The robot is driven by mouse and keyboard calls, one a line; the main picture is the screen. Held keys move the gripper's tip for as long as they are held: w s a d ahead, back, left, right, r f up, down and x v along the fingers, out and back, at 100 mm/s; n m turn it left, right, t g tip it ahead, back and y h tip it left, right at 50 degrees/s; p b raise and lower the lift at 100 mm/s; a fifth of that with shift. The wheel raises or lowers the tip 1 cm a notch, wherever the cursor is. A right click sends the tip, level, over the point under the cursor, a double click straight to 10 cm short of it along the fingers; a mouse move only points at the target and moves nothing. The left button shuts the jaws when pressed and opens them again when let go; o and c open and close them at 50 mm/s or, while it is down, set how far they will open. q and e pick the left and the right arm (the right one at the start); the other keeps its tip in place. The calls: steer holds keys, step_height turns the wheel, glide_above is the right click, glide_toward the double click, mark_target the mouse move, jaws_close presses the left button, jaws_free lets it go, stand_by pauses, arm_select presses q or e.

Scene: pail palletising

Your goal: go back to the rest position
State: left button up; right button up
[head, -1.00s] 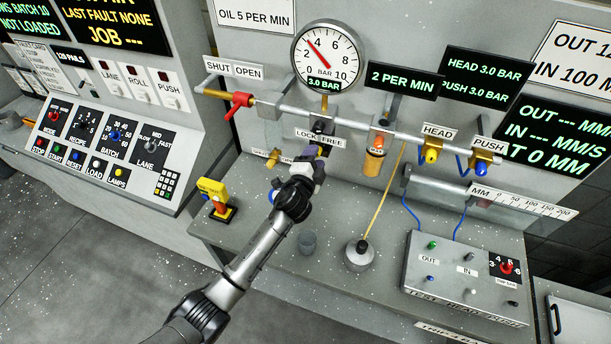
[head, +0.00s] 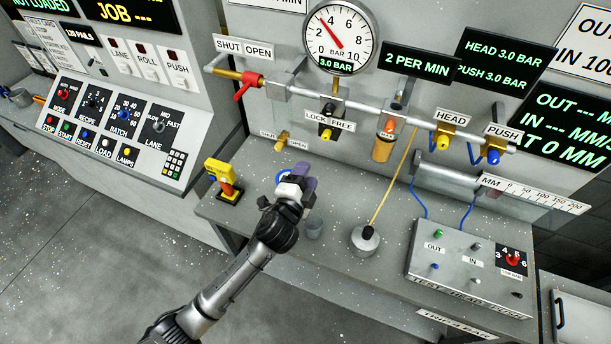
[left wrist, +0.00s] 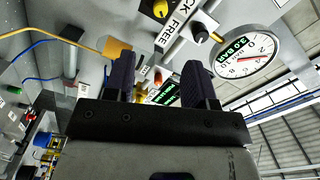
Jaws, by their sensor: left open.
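My left gripper (head: 306,184) is in the head view, above the grey bench in front of the air-line panel. It is open, with nothing seen between its fingers. In the left wrist view its two dark fingers (left wrist: 158,78) stand apart. The lock/free knob (head: 327,111) on the pipe is now clear of the gripper, up and to the right of it. The knob also shows in the left wrist view (left wrist: 201,32). My right gripper is in neither view.
The gauge (head: 341,39) reads about 3 bar. A test box (head: 468,268) is at right. A control console (head: 118,130) is at left.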

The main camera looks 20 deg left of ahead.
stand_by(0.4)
arm_select(q)
steer(key=s+a+f+n+g, duration=0.1)
steer(key=s+f+n+g, duration=0.35)
steer(key=s, duration=0.75)
steer(key=s+f+n+g+h, duration=0.1)
steer(key=s+f+n+g, duration=0.3)
steer(key=s, duration=0.9)
steer(key=s+a+f+n+g, duration=0.1)
steer(key=s+f+n+g, duration=0.35)
steer(key=s, duration=0.75)
step_height(320, 180, up, 11)
steer(key=m+g+p, duration=0.1)
steer(key=p, duration=1.1)
steer(key=shift+w+d+m, duration=0.2)
steer(key=shift+w+m, duration=0.1)
steer(key=shift+w, duration=0.1)
